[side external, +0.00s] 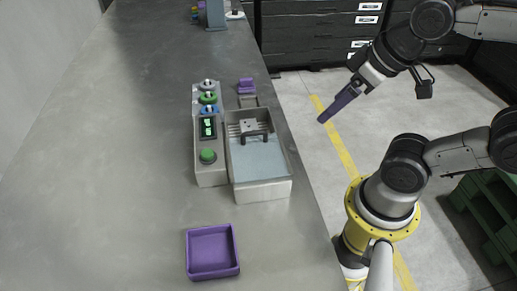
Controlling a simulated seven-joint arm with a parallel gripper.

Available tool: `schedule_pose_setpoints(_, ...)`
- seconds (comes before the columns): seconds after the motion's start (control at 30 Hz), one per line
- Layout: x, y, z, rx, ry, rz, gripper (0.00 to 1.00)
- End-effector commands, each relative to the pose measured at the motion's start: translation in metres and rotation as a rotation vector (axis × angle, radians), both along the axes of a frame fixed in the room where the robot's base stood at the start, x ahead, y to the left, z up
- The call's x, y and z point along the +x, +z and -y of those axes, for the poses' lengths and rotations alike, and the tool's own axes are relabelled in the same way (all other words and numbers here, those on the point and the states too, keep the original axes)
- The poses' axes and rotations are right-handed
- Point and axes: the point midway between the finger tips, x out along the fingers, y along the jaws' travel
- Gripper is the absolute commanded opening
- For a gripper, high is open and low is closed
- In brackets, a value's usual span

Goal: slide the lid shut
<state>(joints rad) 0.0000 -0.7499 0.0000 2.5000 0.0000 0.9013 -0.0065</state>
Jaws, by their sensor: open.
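The washer's light grey tub (262,190) stands near the right edge of the grey bench. A pale blue, see-through panel that looks like the lid (262,160) covers the near part of the tub. A dark handle (257,138) stands at its far edge. The far part of the tub shows a ribbed inside and a small grey block behind the handle. My gripper (322,120) has purple fingers pointing down and left. It is open and empty, in the air to the right of the tub, well apart from the handle.
A control panel (208,155) with knobs, a lit display and a green button adjoins the tub's left side. A purple item (246,86) sits behind the tub. A purple tray (212,270) lies in front. The bench's left side is clear.

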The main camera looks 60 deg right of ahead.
Motion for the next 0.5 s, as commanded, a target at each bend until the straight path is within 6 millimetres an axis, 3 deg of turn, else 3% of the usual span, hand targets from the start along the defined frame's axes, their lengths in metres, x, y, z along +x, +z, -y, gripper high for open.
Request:
schedule_pose_setpoints(0.03,-0.002,-0.001,0.0,-0.009,0.014,-0.012,0.77)
schedule_pose_setpoints(0.2,0.005,0.025,0.005,-0.093,0.118,-0.059,0.46)
schedule_pose_setpoints(0.37,0.036,0.053,-0.002,-0.188,0.291,-0.155,0.45)
schedule_pose_setpoints(0.5,0.071,0.069,-0.021,-0.266,0.453,-0.244,0.45)
